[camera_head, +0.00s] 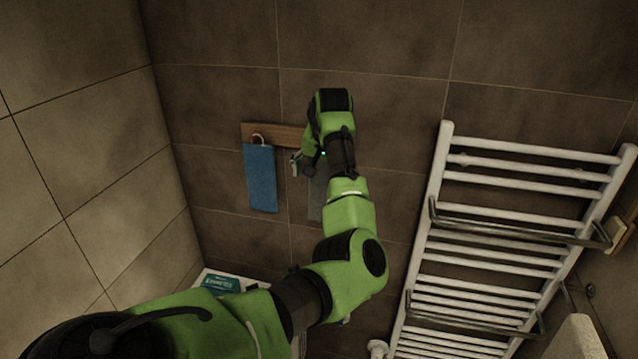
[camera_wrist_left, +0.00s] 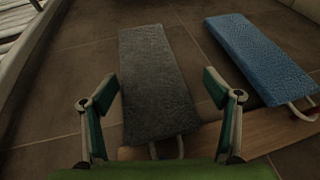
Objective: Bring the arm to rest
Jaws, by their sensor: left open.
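My left arm, green and black, comes in from the lower left in the head view and reaches up to the wall. My left gripper (camera_head: 298,163) is near the wooden rack, mostly behind my wrist there. In the left wrist view the gripper (camera_wrist_left: 160,95) is open, with its two fingers apart and nothing between the tips. A grey towel (camera_wrist_left: 155,80) hangs from a hook just beyond the fingers. It also shows partly in the head view (camera_head: 316,200), largely hidden by my arm. My right gripper does not show.
A blue towel (camera_head: 261,178) hangs beside the grey one on the wooden rack (camera_head: 285,136). A white towel radiator (camera_head: 490,235) with metal bars stands at the right. A teal box (camera_head: 221,283) lies on a white surface at lower left. Tiled wall surrounds the rack.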

